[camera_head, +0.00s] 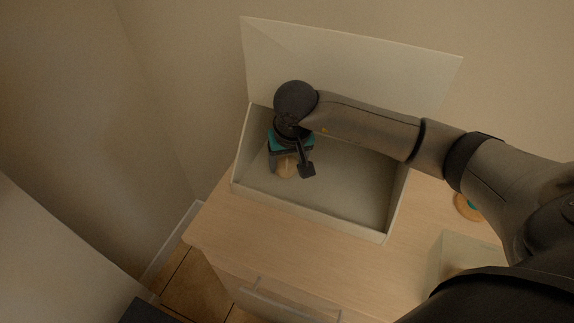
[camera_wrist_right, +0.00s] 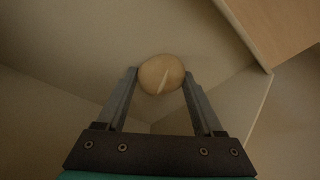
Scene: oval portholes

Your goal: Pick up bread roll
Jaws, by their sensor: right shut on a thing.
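The bread roll (camera_head: 287,166) is a small tan round thing inside a white open box (camera_head: 310,210), near the box's left end. My right gripper (camera_head: 288,168) reaches down into the box and is shut on the roll. In the right wrist view the roll (camera_wrist_right: 161,74) sits between the two fingertips of the gripper (camera_wrist_right: 161,80), with a pale slash on its top. I cannot tell whether the roll touches the box floor. My left gripper is not in view.
The box's lid (camera_head: 350,65) stands open at the back. The box rests on a wooden cabinet top (camera_head: 225,215) with a handle (camera_head: 290,305) on its front. A round orange-brown thing (camera_head: 466,207) and a pale box (camera_head: 465,255) lie to the right, partly hidden by my arm.

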